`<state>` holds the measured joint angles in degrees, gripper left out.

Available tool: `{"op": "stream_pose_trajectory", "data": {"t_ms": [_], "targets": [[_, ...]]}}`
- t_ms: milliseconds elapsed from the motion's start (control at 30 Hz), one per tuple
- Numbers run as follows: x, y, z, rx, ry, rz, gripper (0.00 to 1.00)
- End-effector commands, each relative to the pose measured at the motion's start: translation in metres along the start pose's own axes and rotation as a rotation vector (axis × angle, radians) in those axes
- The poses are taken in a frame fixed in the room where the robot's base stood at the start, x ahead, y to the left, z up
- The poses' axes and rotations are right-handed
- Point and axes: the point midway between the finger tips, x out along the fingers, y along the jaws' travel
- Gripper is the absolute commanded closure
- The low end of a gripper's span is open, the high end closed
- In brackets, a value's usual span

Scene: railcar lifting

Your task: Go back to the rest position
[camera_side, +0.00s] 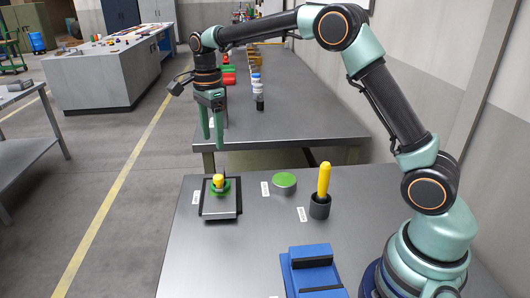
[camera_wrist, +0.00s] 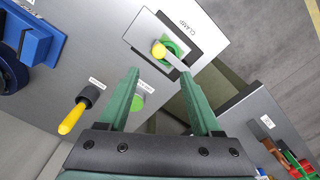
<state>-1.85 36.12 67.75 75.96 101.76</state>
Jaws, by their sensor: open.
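My gripper (camera_side: 212,128) is open and empty, raised high over the far part of the near table. Its two green fingers point down and show apart in the wrist view (camera_wrist: 163,85). Below it, a clamp with a yellow knob (camera_side: 218,178) and a green ring sits on a plate with a dark frame (camera_side: 204,211). In the wrist view the yellow knob (camera_wrist: 158,51) lies beyond the fingers, near a label reading CLAMP. My gripper touches nothing that I can see.
A green disc (camera_side: 284,180) lies right of the clamp. A yellow-handled tool (camera_side: 324,180) stands upright in a dark cup (camera_side: 320,207). A blue block fixture (camera_side: 312,270) sits at the front. A second table (camera_side: 300,125) behind holds bottles and coloured items.

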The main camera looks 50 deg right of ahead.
Motion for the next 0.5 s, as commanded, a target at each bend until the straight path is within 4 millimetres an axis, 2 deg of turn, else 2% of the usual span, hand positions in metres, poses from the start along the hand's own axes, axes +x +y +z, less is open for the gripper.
{"op": "stream_pose_trajectory", "data": {"t_ms": [400,500], "targets": [[-0.0055,0.0003,-0.0001,-0.003,0.000,-0.002,0.34],[-0.0121,0.0042,-0.0013,-0.040,-0.003,-0.014,0.34]]}}
